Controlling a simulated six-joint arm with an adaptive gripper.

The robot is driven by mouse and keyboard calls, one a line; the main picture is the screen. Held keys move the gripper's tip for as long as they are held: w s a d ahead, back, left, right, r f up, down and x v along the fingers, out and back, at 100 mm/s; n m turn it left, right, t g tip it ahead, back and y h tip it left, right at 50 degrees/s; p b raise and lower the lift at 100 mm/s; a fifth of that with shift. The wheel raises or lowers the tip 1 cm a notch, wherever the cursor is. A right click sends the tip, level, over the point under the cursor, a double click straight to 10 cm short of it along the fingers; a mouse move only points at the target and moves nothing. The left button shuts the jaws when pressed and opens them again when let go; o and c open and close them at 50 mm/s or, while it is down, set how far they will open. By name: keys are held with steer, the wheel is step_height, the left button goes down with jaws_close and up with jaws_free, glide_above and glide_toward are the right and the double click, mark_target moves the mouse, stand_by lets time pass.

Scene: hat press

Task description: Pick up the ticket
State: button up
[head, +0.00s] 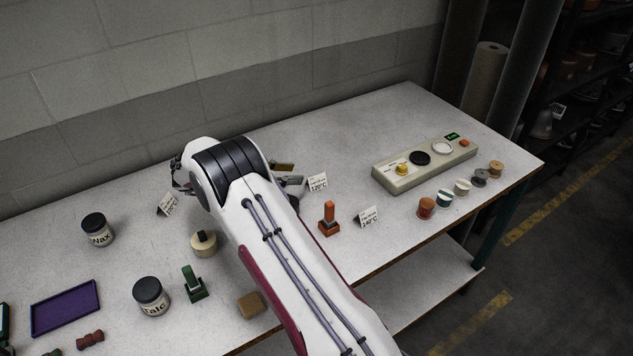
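Several small white cards with printing stand on the table. One card (167,204) is tilted at the left of my arm, just below my gripper; its print is too small to read surely. A second card (318,181) reads 120°C and stands right of my arm. A third card (368,216) reads 140°C, farther right. I cannot tell which of them, if any, is the ticket. My gripper (181,178) shows only in part as dark linkage at the left of my white wrist. The wrist hides the rest, so its opening and any contents cannot be seen.
An orange stamp (328,219) stands between the right cards. A control box (424,165) and several spools (462,187) are at right. Jars (98,230) (151,297), a round wooden-topped piece (203,243), a green stamp (194,284) and a purple tray (65,308) are at left.

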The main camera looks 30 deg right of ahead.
mark_target(312, 177)
stand_by(0.3)
steer(key=shift+x, duration=1.3)
steer(key=shift+s+f+x, duration=0.1)
steer(key=shift+f+x, duration=0.05)
steer(key=shift+x, duration=0.8)
steer(key=shift+s+f+x, duration=0.15)
steer(key=shift+x, duration=0.75)
steer(key=shift+d+f, duration=0.35)
steer(key=shift+d, duration=0.2)
steer(key=c, duration=0.8)
